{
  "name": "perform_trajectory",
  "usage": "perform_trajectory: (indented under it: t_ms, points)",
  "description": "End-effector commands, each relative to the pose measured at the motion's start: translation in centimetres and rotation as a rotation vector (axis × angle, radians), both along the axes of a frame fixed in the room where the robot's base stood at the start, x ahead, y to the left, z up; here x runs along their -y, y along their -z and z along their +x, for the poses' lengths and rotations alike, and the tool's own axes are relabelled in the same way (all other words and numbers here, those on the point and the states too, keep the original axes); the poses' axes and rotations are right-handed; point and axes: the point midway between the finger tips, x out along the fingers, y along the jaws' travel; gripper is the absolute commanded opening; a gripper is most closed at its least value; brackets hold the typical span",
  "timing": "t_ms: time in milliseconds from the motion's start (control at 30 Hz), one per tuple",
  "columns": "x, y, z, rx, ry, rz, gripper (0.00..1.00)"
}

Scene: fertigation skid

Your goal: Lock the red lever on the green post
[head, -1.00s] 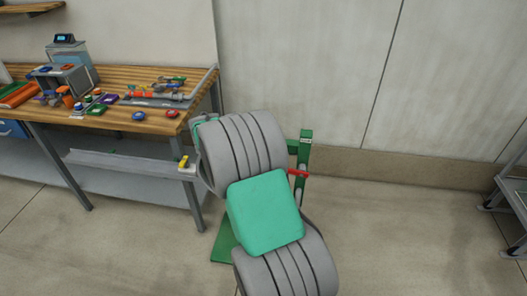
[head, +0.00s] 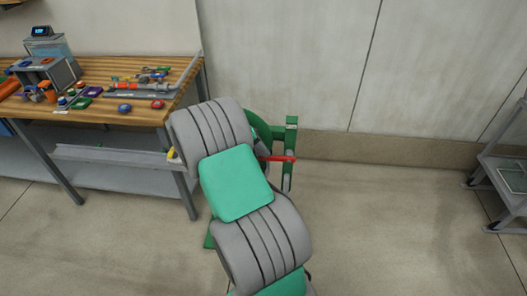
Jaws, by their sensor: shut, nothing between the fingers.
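The green post (head: 291,136) stands on the floor in front of the wall, right of the workbench. Its upper part shows just right of my arm, and its lower part is mostly hidden. The red lever (head: 281,158) sticks out roughly level across the post, with its tip to the right. Its left end goes out of sight behind my arm. A dark green rounded part (head: 259,123) shows between my arm and the post. My gripper is hidden behind my own grey and green arm, so I cannot see whether it touches the lever.
A wooden workbench (head: 150,116) with fittings and coloured buttons stands at the left. A metal rail (head: 110,155) runs below its top, with a yellow piece (head: 171,154) at its end. A grey rack (head: 508,165) stands at the far right. The floor between post and rack is clear.

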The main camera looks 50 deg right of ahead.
Motion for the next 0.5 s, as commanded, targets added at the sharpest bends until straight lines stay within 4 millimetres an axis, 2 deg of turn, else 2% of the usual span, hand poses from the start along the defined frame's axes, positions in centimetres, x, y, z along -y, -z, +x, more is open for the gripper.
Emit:
perform_trajectory:
  t_ms: [33,133,333,400,500]
  points:
    - [-0.5,1.0,-0.1,-0.016,-0.01,0.02,0.0]
    - [-0.5,0.1,-0.2,-0.015,-0.009,0.018,0.0]
    - [-0.3,-4.8,-0.1,-0.004,-0.003,0.006,0.0]
    - [-1.6,-4.3,0.7,-0.003,-0.006,0.005,0.0]
    - [-3.5,-5.6,1.8,0.0,-0.006,0.002,0.0]
